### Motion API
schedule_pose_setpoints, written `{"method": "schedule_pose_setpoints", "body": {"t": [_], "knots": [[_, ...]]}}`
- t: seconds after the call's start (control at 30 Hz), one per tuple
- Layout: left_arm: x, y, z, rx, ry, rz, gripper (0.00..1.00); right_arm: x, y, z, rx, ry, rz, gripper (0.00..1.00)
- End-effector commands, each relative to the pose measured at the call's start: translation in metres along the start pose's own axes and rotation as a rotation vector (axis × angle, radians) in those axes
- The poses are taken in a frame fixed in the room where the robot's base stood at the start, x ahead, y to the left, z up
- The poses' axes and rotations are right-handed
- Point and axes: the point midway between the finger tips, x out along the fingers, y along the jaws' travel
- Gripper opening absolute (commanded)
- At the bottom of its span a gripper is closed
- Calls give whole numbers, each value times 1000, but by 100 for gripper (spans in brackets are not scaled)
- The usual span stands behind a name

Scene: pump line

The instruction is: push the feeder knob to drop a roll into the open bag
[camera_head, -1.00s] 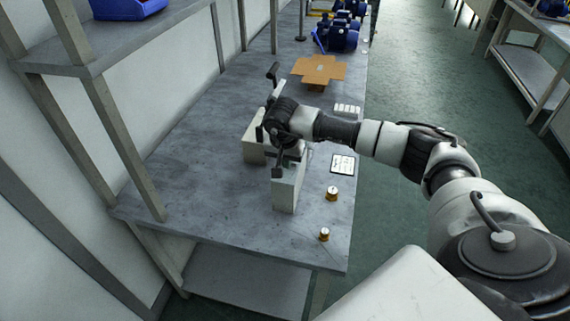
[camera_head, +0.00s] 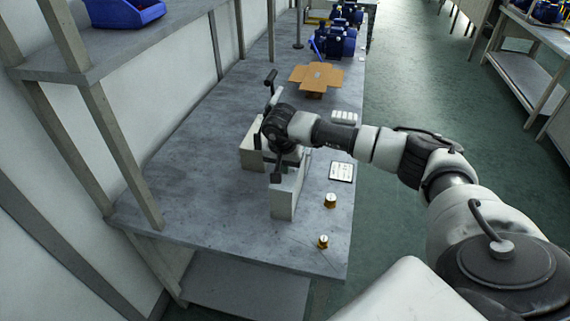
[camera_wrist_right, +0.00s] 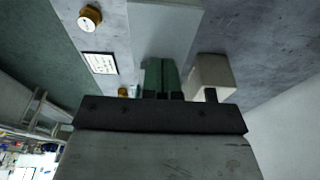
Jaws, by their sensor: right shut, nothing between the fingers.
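A pale block-like fixture, seemingly the feeder, stands on the bench, with a front block (camera_head: 284,203) and a rear block (camera_head: 250,157). Dark handle-like parts show on it, one at the back (camera_head: 271,77); I cannot tell which is the knob. My right gripper (camera_wrist_right: 162,78) is shut and empty, its fingers pointing toward the pale blocks in the wrist view; contact cannot be told. In the head view my right wrist hides part of the fixture. Two small brass-coloured rolls with white tops, a nearer one (camera_head: 323,241) and a farther one (camera_head: 330,200), stand at right. I cannot make out an open bag.
A white card (camera_head: 342,171) and a pale segmented item (camera_head: 344,117) lie near the bench's right edge. An unfolded brown carton (camera_head: 316,77) and blue pumps (camera_head: 335,40) are farther back. A shelf with a blue bin (camera_head: 125,12) is at left. The bench's front left is clear.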

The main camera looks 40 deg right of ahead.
Motion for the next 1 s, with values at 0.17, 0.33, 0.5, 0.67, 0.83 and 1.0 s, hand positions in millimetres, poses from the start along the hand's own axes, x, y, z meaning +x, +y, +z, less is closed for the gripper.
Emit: {"method": "schedule_pose_setpoints", "body": {"t": [0.17, 0.33, 0.5, 0.67, 0.83, 1.0], "knots": [[-5, 0, 0, 0, 0, 0, 43, -3, 0, 11, -2, 0, 1, 0], [-8, 0, -1, 0, 0, 0, 43, -5, 0, 21, -2, -1, 0, 0], [-11, 0, -1, 0, 0, 0, 43, -7, 0, 32, -2, -1, 1, 0], [-13, 0, -1, 0, 0, 0, 43, -9, 0, 41, -2, -1, 1, 0], [-16, 0, -2, 0, 0, 0, 43, -11, 0, 51, -2, 0, 1, 0], [-18, 0, -2, 0, 0, 0, 43, -13, 0, 61, -2, 0, 1, 0]]}}
